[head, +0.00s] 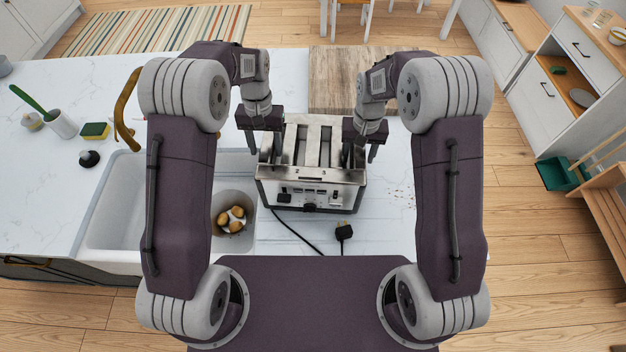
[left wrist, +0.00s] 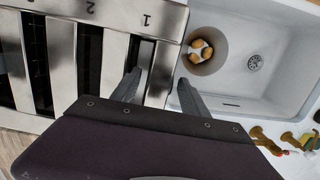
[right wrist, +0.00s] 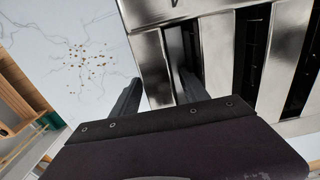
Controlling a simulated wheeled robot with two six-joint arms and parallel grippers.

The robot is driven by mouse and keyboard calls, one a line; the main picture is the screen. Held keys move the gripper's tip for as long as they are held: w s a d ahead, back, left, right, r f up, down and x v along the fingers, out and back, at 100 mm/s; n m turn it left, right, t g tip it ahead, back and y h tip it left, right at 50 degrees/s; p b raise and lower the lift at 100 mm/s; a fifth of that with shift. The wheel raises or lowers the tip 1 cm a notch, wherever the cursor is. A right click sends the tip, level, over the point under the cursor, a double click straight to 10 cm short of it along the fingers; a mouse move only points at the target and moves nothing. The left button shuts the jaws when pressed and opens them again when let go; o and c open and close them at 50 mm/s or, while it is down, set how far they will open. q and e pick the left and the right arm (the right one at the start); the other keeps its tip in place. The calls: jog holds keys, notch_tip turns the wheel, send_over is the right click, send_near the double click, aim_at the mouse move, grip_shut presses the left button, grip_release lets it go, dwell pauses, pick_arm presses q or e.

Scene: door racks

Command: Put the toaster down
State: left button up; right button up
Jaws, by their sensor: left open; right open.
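The shiny metal toaster (head: 312,187) with several long slots stands upright on the white counter, to the right of the sink. My left gripper (head: 263,145) is open at the toaster's left side. In the left wrist view, one finger of the left gripper (left wrist: 158,84) is at an outer slot and the other is outside the wall, towards the sink. My right gripper (head: 360,152) is open at the toaster's right side. In the right wrist view, one finger of the right gripper (right wrist: 160,82) is at an outer slot and the other is outside. The toaster's underside is hidden.
A black cord and plug (head: 344,232) lie in front of the toaster. The white sink (head: 110,215) at left holds a pot with potatoes (head: 231,221). A wooden board (head: 335,75) lies behind. Crumbs (head: 404,192) dot the counter (head: 385,225) at right.

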pick_arm(q)
jog(key=r, duration=0.7)
jog(key=shift+w+r, duration=0.25)
jog(key=shift+r, duration=0.15)
pick_arm(e)
jog(key=shift+s+r, duration=0.1)
jog(key=shift+s, duration=0.05)
pick_arm(q)
jog(key=shift+r, duration=0.45)
jog(key=shift+w, duration=0.1)
pick_arm(e)
jog(key=shift+r, duration=0.35)
notch_tip(320, 180, up, 11)
jog(key=shift+r, duration=0.1)
